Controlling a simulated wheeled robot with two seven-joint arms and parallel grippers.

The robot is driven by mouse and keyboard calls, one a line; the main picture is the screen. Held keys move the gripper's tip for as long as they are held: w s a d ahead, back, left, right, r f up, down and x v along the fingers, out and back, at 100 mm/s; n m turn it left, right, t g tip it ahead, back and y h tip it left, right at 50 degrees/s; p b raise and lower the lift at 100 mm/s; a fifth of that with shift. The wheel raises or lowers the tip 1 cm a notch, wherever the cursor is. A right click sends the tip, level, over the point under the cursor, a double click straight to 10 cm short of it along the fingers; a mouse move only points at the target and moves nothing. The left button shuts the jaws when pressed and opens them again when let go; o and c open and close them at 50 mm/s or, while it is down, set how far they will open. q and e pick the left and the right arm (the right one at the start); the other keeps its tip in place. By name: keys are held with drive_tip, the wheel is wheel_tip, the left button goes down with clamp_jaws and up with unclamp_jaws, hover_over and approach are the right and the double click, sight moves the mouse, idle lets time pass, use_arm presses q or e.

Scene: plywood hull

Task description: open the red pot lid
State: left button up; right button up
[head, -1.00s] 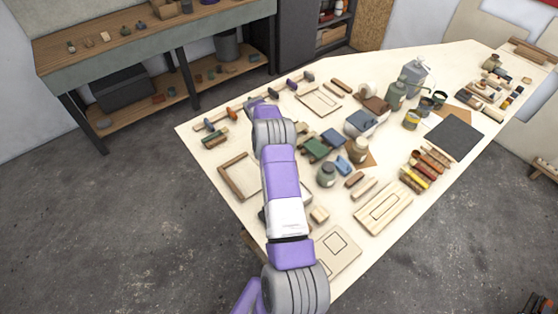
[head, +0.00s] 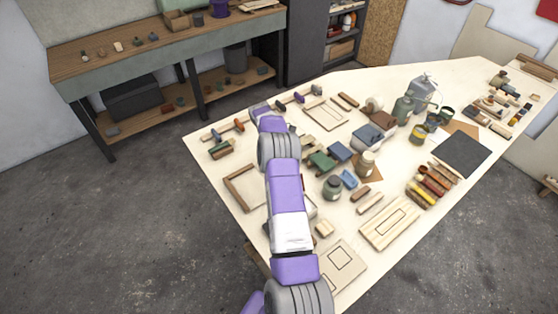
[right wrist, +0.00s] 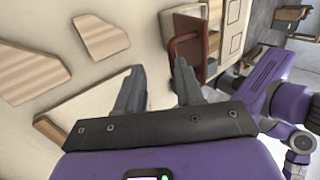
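I cannot pick out a red pot or its lid for certain in either view. Small paint pots stand toward the back right of the table in the head view: a yellow one (head: 418,135) and a dark green one (head: 446,114). My right gripper (right wrist: 157,82) shows in the right wrist view with its two fingers apart and nothing seen between them. A red-brown piece with a handle-like edge (right wrist: 186,42) lies just beyond the right fingertip; what it is I cannot tell. One of my purple arms crosses the head view, but no gripper fingers show there.
The pale table (head: 215,165) carries jars, wooden blocks, trays and a dark square mat (head: 462,154). A green-grey jar (head: 333,188) stands close right of my arm. A workbench (head: 150,50) stands at the back left. Flat wooden pieces (right wrist: 93,37) show in the right wrist view.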

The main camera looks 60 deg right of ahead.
drive_tip(key=shift+v, duration=2.7)
drive_tip(key=shift+s+f, duration=0.1)
drive_tip(key=shift+s, duration=0.05)
drive_tip(key=shift+x, duration=2.6)
